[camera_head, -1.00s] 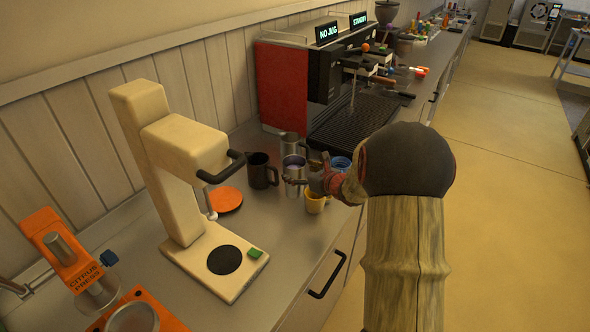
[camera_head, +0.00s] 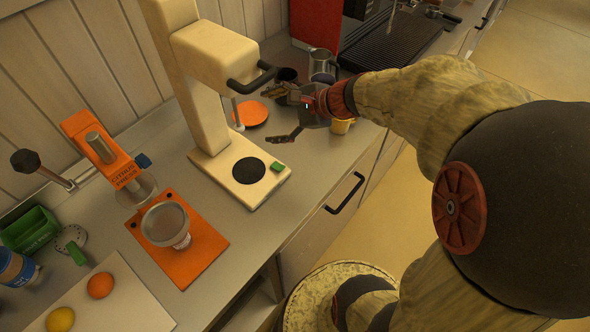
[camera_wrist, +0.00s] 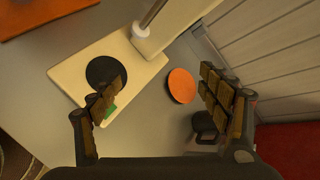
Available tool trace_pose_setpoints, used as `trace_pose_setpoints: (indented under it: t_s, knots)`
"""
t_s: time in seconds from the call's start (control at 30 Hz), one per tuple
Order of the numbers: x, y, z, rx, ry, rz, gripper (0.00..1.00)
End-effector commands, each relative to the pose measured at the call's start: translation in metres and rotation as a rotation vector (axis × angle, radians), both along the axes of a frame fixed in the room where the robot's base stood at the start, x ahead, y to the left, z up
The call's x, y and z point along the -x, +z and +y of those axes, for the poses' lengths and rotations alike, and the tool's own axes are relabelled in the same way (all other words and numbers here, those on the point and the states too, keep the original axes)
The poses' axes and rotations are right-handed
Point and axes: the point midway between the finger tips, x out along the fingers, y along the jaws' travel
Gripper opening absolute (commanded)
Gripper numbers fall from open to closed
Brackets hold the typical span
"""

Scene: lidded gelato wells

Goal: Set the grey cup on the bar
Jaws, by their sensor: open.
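My gripper (camera_head: 271,113) is open and empty above the counter (camera_head: 318,178), its fingers pointing left toward the cream press stand. In the wrist view the open fingers (camera_wrist: 162,75) frame the stand's base and an orange disc. A steel jug (camera_head: 323,64) stands behind my gripper, with a dark jug (camera_head: 287,74) beside it, partly hidden by a finger. A yellow cup (camera_head: 342,126) shows below my wrist, mostly covered. I cannot pick out the grey cup for certain; my gripper hides part of the cup group. A dark jug (camera_wrist: 204,124) shows beside the right finger in the wrist view.
The cream press stand (camera_head: 213,130) with a dark handle rises left of my gripper. The orange disc (camera_head: 250,114) lies behind it. An orange citrus press (camera_head: 205,257) is further left. The coffee machine's drip tray (camera_head: 385,48) is beyond the cups. Counter front right of the stand is clear.

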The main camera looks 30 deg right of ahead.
Motion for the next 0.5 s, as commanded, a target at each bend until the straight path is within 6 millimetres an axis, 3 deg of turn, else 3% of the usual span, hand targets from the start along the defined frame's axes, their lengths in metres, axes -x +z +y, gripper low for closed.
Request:
trace_pose_setpoints:
  t_s: [0.03, 0.2, 0.33, 0.5]
  knots:
    - [0.018, 0.007, 0.029, 0.109, 0.133, -0.013, 0.77]
    - [0.086, 0.014, 0.085, 0.487, 0.55, -0.054, 0.77]
    - [0.138, 0.017, 0.099, 0.796, 0.852, -0.1, 0.77]
    - [0.186, 0.023, 0.089, 1.16, 1.163, -0.153, 0.77]
